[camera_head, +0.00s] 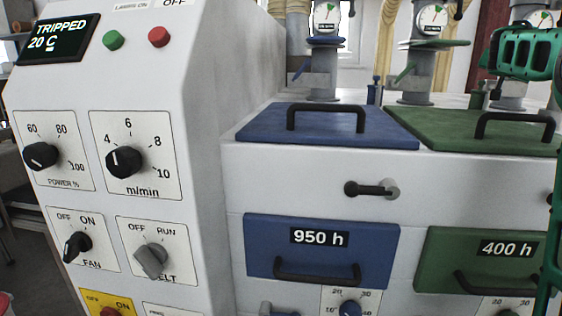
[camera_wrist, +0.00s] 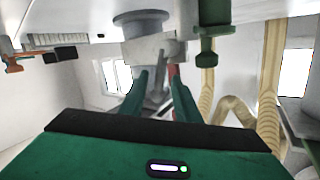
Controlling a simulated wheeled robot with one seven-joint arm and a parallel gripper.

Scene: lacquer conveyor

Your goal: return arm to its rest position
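My gripper (camera_wrist: 158,82) shows in the wrist view as two green fingers reaching up from the green hand body. The fingers stand apart with a gap between them, and I see nothing held. A grey pipe fitting with a round flange (camera_wrist: 141,20) shows behind and above the fingertips; I cannot tell how far off it is. In the head view, part of my green arm is at the right edge, in front of the green-lidded unit. The fingertips do not show clearly there.
A white control panel (camera_head: 210,200) with knobs and a TRIPPED 20 C display (camera_head: 58,38) stands at left. A blue lid (camera_head: 330,123) and green lid (camera_head: 470,130) with black handles top the machine. Grey pipes with gauges (camera_head: 432,15) rise behind. Beige ducts (camera_wrist: 270,60) hang at right.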

